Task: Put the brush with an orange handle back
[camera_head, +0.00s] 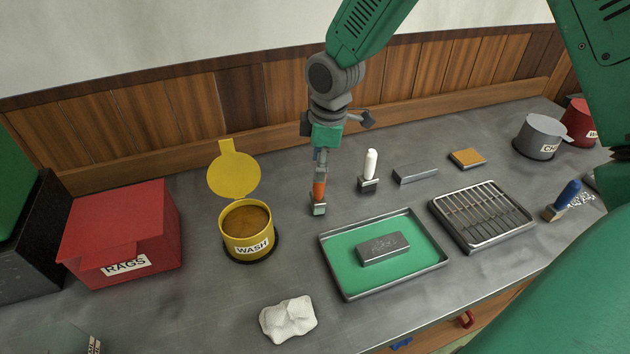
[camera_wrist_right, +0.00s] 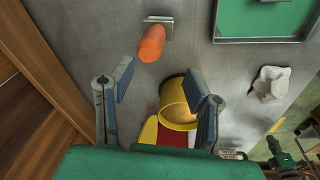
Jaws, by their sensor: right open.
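The brush with an orange handle (camera_head: 319,191) stands upright on the grey bench, its block-like head down, between the yellow wash pot and the green tray. It also shows in the right wrist view (camera_wrist_right: 151,44), just beyond the fingertips. My right gripper (camera_head: 321,158) is directly above the handle in the head view, pointing down. In the right wrist view my right gripper (camera_wrist_right: 163,80) has its fingers well apart with nothing held between them. Whether the fingertips overlap the handle's top is hard to tell. My left gripper is not in view.
The wash pot (camera_head: 247,243) has its yellow lid up. A red rags bin (camera_head: 122,236) stands left. A green tray (camera_head: 345,274) holds a grey block. A white-handled brush (camera_head: 370,166), a rack (camera_head: 495,242) and a blue-handled brush (camera_head: 566,197) stand right. A white cloth (camera_head: 288,318) lies in front.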

